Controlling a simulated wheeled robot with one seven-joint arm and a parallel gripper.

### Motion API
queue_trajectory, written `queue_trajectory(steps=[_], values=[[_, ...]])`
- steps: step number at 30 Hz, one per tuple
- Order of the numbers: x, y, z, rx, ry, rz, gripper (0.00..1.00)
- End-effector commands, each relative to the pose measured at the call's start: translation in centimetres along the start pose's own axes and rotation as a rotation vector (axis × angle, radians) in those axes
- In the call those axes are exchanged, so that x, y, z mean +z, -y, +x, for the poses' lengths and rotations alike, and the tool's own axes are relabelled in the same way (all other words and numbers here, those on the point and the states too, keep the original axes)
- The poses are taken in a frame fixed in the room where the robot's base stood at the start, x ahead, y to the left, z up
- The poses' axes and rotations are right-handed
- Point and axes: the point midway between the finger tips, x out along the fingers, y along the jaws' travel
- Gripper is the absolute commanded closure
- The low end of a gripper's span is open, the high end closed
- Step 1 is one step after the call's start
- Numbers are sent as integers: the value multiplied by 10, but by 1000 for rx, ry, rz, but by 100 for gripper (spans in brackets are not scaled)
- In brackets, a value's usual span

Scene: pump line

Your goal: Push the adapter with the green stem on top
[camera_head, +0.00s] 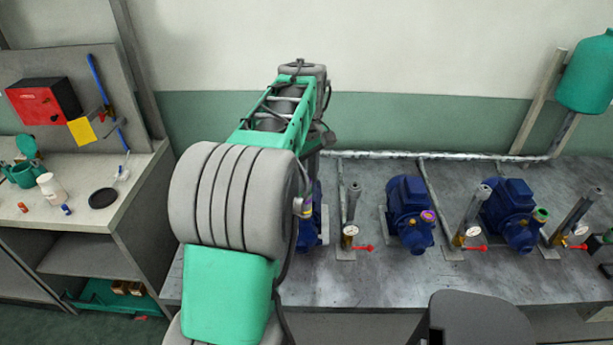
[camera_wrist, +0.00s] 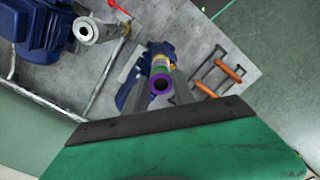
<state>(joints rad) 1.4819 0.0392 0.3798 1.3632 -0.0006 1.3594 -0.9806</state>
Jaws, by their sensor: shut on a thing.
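In the wrist view, my gripper (camera_wrist: 157,88) has its two grey fingers on either side of a small adapter and is shut on it. The adapter (camera_wrist: 161,84) shows a purple ring facing the camera, with green and yellow parts beyond it. A blue pump (camera_wrist: 133,87) lies directly beyond; whether the adapter touches it I cannot tell. In the head view my arm hides the gripper; a small purple and yellow piece (camera_head: 304,207) shows at the arm's edge, beside the partly hidden left pump (camera_head: 310,232).
Grey pipes with gauges and red valve handles (camera_head: 363,247) stand between the pumps on the metal bench (camera_head: 385,284). A second pump (camera_wrist: 38,25) and an open pipe end (camera_wrist: 86,31) are at upper left in the wrist view. Orange-handled pieces (camera_wrist: 217,80) lie to the right.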

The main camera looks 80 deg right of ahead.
Motion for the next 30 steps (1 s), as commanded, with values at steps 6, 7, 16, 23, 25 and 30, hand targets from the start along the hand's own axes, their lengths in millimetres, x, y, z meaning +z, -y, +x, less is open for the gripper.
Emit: queue_trajectory(steps=[6, 7, 16, 23, 25, 30], values=[[0, 0, 4, 0, 0, 0, 100], [0, 0, 4, 0, 0, 0, 100], [0, 0, 7, 0, 0, 0, 100], [0, 0, 7, 0, 0, 0, 100], [0, 0, 8, 0, 0, 0, 100], [0, 0, 9, 0, 0, 0, 66]])
